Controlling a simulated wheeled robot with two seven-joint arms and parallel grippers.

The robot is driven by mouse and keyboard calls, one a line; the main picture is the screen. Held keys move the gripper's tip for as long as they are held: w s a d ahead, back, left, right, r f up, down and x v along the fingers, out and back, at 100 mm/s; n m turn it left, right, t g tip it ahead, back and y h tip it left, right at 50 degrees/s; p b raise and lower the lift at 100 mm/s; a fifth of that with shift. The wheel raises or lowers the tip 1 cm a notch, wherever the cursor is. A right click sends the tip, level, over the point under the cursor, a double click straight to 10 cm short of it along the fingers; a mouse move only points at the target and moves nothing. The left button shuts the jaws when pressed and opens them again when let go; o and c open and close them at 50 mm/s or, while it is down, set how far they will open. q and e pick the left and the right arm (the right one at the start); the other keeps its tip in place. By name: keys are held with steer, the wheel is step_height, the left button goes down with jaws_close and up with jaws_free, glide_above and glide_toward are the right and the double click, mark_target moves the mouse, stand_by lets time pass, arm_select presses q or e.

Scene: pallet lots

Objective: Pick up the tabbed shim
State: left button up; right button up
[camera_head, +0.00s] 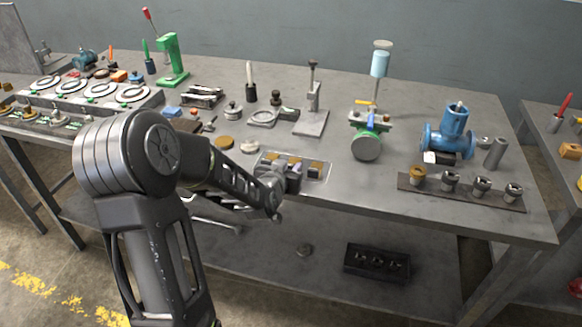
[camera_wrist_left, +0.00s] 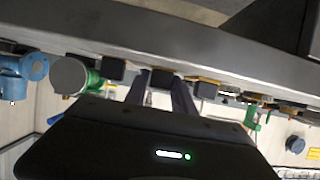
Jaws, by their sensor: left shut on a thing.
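My left gripper (camera_head: 293,174) reaches over the front of a grey tray (camera_head: 324,176) on the bench in the head view. The tray bears a row of small dark blocks with brass-coloured tops. The gripper is at the middle one, which I take to be the tabbed shim (camera_head: 295,162). In the left wrist view my left gripper (camera_wrist_left: 166,92) has its two fingers on either side of this small dark and brown piece (camera_wrist_left: 162,77), shut on it. The fingertips are partly hidden in the head view, and I cannot tell whether the piece is lifted. My right gripper is not in view.
A brass-topped block (camera_head: 316,165) stands close on the right of the gripper. A green-and-grey valve (camera_head: 366,146), a blue pump (camera_head: 449,135) and a rack (camera_head: 480,199) of grey fittings stand farther right. A lever press (camera_head: 311,110) stands behind.

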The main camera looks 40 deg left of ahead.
mark_target(289, 166)
arm_select(q)
jaws_close()
step_height(289, 166, up, 10)
steer(key=shift+r+p, duration=0.1)
steer(key=shift+p, duration=0.3)
stand_by(0.7)
